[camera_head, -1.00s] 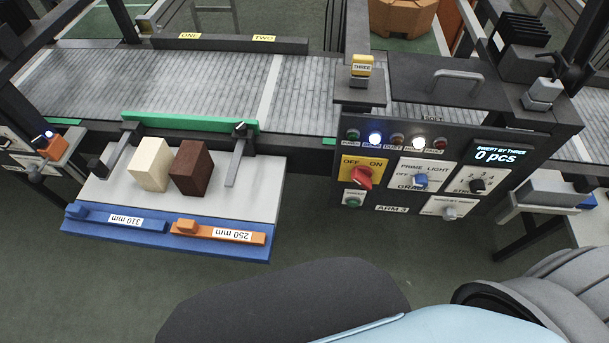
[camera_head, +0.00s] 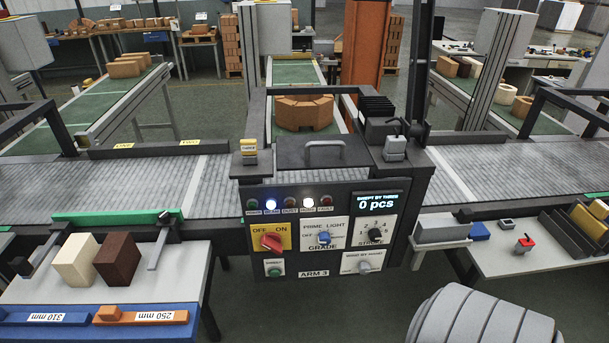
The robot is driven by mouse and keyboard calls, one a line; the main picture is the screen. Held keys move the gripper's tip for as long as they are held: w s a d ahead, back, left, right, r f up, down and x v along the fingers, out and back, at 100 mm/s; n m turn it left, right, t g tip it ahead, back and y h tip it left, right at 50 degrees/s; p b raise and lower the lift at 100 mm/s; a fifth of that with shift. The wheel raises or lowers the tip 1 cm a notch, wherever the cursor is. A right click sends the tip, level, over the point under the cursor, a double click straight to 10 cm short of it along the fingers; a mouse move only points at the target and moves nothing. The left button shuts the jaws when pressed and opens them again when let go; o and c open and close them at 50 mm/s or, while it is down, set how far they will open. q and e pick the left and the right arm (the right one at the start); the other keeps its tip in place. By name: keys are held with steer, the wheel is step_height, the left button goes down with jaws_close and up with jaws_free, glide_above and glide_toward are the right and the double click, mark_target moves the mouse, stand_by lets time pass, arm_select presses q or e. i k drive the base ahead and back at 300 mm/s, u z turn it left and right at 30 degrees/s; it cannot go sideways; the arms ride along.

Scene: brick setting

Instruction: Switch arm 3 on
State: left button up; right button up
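The ARM 3 control panel (camera_head: 314,274) stands at the middle of the head view, on the front of a dark cabinet. Its red rotary switch (camera_head: 272,242) sits on a yellow OFF/ON plate at the panel's left; I cannot tell for sure which way it points. Below it is a green button (camera_head: 274,270). A row of lamps (camera_head: 289,203) runs along the top, two of them glowing. The display (camera_head: 377,201) reads 0 pcs. Neither of my grippers shows in the head view.
Blue PRIME/LIGHT (camera_head: 324,238), black (camera_head: 375,234) and grey (camera_head: 364,267) knobs share the panel. At left, a bench (camera_head: 190,270) holds a cream block (camera_head: 76,260) and brown block (camera_head: 118,259). A roller conveyor (camera_head: 130,186) runs behind. Another bench (camera_head: 520,259) stands right.

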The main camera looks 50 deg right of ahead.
mark_target(272, 241)
steer(key=k, duration=0.45)
steer(key=z, duration=2)
steer(key=i, duration=0.5)
